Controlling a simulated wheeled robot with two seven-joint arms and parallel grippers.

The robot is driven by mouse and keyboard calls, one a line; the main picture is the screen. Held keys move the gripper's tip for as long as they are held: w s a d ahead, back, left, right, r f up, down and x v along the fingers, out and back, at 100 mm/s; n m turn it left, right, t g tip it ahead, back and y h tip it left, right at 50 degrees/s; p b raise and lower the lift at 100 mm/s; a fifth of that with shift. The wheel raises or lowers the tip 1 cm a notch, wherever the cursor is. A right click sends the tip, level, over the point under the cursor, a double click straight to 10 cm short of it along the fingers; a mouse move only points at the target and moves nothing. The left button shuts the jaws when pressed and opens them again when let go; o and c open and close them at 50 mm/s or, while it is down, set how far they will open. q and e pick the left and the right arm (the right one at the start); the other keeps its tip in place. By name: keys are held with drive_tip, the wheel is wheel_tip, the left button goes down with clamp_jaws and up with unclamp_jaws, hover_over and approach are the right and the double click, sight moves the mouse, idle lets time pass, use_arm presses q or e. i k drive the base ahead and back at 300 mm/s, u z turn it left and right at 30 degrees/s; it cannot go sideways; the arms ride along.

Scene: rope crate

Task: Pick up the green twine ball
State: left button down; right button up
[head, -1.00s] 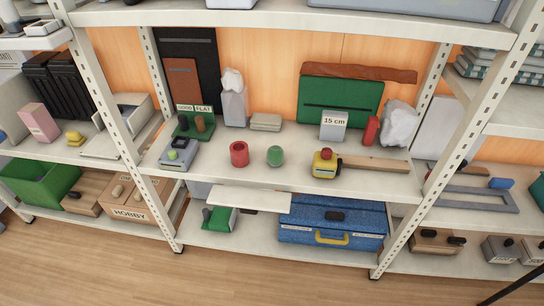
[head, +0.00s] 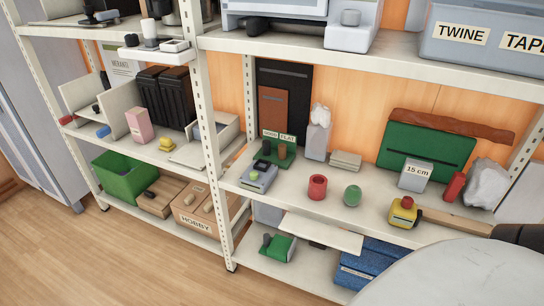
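A small green rounded thing (head: 352,194), which looks like the green twine ball, stands on the middle shelf in the head view. It is just right of a red hollow cylinder (head: 317,187), with a small gap between them. Nothing covers it. Neither of my grippers shows in the head view. A large pale grey rounded part with a dark end, which looks like my own arm, fills the lower right corner.
The middle shelf (head: 300,207) also holds a grey device with a green button (head: 259,177) at left and a yellow-and-red tool (head: 403,212) at right. A grey bin labelled TWINE (head: 461,35) is on the shelf above. A white upright (head: 213,130) stands left.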

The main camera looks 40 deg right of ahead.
sight(352, 194)
drive_tip(key=u, duration=0.35)
drive_tip(key=i, duration=1.75)
drive_tip(key=z, duration=2.65)
